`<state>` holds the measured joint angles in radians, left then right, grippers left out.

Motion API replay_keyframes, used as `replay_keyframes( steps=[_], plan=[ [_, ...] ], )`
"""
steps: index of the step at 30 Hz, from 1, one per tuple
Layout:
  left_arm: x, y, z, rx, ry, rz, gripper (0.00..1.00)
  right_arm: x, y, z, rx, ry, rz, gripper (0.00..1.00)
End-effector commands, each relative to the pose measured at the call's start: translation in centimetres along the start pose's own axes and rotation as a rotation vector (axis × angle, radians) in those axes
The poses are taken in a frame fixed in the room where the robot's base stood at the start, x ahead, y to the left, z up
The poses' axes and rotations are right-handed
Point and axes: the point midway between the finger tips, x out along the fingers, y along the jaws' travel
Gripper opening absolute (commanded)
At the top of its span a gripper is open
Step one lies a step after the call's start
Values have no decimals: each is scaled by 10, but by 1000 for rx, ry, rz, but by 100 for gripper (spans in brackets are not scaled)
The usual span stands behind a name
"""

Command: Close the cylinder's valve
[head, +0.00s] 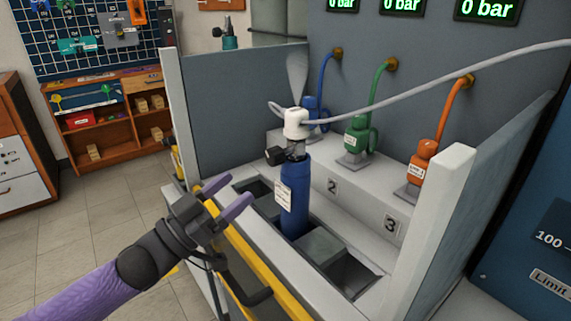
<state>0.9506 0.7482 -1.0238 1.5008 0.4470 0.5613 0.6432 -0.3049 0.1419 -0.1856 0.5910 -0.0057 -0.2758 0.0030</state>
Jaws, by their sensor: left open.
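The blue cylinder (296,215) stands upright in a slot of the bench, with a paper tag on its front. On its top is a metal valve neck with a black knob (275,156) sticking out to the left. A white fitting (295,122) with a grey hose sits above the neck. Whether the valve is open or closed cannot be told. My left gripper (239,189) is open and empty, its purple fingers pointing right. It is left of the cylinder and lower than the knob, apart from both. My right gripper is not in view.
Blue (314,110), green (357,135) and orange (422,158) regulators stand behind, under displays reading 0 bar. A yellow rail (262,271) runs along the bench front. Grey side walls (434,215) bound the bench. The grey hose crosses to the upper right.

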Motion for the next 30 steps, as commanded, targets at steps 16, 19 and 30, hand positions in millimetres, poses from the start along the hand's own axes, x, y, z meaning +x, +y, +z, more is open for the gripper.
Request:
replay_keyframes(
  steps=[16,19,30],
  plan=[
    [93,0,0,0,0,0,83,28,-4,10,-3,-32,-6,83],
    [96,0,-2,1,-1,0,83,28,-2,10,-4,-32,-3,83],
    [95,0,-2,1,0,0,38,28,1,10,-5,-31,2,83]
  ],
)
